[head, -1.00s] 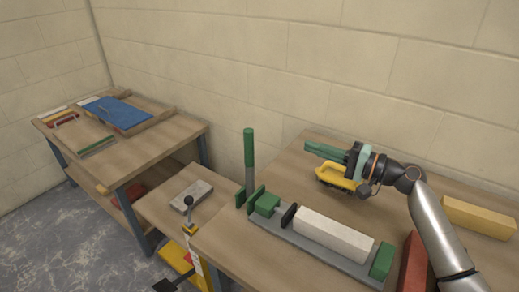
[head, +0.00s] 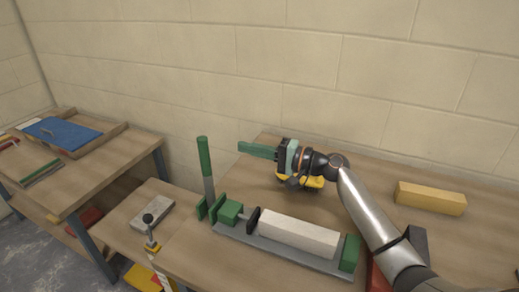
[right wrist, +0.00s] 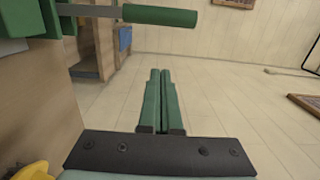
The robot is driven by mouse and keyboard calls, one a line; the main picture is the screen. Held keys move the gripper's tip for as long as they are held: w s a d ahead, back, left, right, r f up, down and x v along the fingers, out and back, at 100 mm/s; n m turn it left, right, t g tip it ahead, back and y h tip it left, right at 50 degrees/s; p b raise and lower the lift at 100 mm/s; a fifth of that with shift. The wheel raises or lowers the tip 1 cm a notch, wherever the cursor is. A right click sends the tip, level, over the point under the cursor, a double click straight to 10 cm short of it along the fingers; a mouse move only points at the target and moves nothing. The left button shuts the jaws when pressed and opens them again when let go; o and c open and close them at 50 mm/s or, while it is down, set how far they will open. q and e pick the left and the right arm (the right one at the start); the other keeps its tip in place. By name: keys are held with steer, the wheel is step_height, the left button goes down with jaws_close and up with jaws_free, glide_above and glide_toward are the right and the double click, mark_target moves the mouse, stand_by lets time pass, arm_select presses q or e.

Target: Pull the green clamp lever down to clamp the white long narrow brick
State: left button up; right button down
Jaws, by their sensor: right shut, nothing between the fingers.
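The green clamp lever (head: 205,158) stands upright at the left end of the clamp, its green grip on a grey shaft. It also shows in the right wrist view (right wrist: 160,15), at the top. The white long narrow brick (head: 298,234) lies in the clamp between a black pad (head: 253,219) and a green end block (head: 349,252). My right gripper (head: 242,147) is shut and empty. Its green fingers point left, to the right of the lever's grip and apart from it. In the right wrist view the fingers (right wrist: 160,75) lie together. My left gripper is not in view.
A yellow-handled object (head: 303,182) sits under my right wrist. A yellow brick (head: 430,198) lies at the right, and a red brick (head: 378,278) is partly hidden by my arm. A grey slab (head: 152,212) and a black-knobbed lever (head: 150,230) are left of the clamp.

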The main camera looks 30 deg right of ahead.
mark_target(207, 157)
arm_select(q)
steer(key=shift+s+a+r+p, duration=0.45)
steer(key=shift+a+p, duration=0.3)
steer(key=shift+p, duration=0.25)
arm_select(e)
steer(key=w+a, duration=0.1)
steer(key=a, duration=0.5)
steer(key=shift+w+a, duration=0.25)
steer(key=shift+a, duration=0.1)
steer(key=shift+s+a+n, duration=0.95)
steer(key=shift+a+n, duration=0.05)
steer(key=shift+a, duration=0.15)
arm_select(q)
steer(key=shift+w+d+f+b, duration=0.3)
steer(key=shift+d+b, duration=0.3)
steer(key=shift+b, duration=0.2)
arm_select(e)
steer(key=s+a+f+n, duration=0.9)
steer(key=a+n, duration=0.3)
steer(key=shift+s+f+n+h, duration=0.2)
steer(key=shift+f+n+h, duration=0.1)
steer(key=shift+f+h, duration=0.1)
steer(key=shift+f, duration=0.15)
